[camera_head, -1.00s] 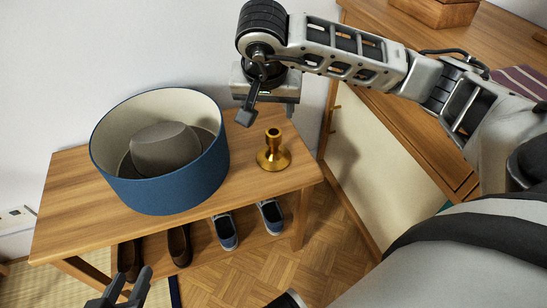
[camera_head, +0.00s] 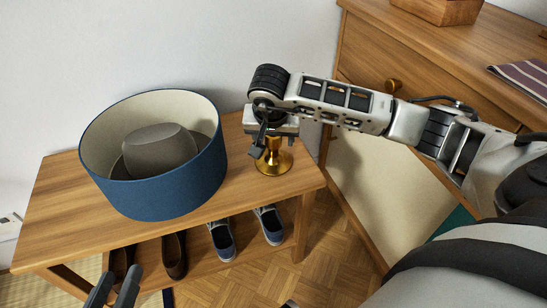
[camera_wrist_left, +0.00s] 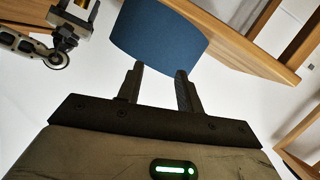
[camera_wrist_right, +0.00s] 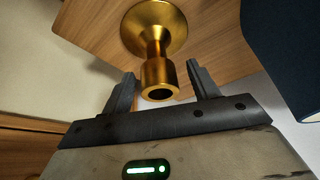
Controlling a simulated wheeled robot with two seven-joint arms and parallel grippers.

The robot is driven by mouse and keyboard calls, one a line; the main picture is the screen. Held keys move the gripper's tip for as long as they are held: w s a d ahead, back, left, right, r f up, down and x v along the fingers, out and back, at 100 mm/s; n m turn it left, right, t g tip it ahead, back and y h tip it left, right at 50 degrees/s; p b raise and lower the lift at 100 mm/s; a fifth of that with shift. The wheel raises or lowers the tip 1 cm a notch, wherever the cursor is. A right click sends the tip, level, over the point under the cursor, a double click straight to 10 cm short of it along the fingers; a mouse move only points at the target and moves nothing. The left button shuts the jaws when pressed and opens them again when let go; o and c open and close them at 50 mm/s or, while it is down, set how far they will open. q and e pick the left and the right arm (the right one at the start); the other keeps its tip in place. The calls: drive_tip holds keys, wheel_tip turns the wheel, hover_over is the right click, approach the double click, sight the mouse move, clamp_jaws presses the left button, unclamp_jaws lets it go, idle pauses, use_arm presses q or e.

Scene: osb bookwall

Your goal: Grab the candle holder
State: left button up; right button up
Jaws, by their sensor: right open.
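The brass candle holder (camera_head: 274,160) stands upright on the right end of the wooden bench, its top partly hidden by my right gripper. My right gripper (camera_head: 257,152) is at the holder's upper part. In the right wrist view the candle holder (camera_wrist_right: 156,45) has its socket end between the two open fingers (camera_wrist_right: 160,88), with a gap on both sides. My left gripper (camera_head: 114,288) is at the bottom left of the head view, low in front of the bench. In the left wrist view its fingers (camera_wrist_left: 159,85) are apart and empty.
A blue round box (camera_head: 165,185) holding a grey hat (camera_head: 160,150) stands on the bench (camera_head: 50,215), left of the holder. Several shoes (camera_head: 222,240) sit on the shelf below. A wooden cabinet (camera_head: 440,70) stands at the right, the wall behind.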

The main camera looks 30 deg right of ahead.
drive_tip(key=shift+w+d+f, duration=0.1)
drive_tip(key=shift+w+f, duration=0.05)
drive_tip(key=shift+f, duration=0.3)
drive_tip(key=shift+r, duration=0.1)
clamp_jaws()
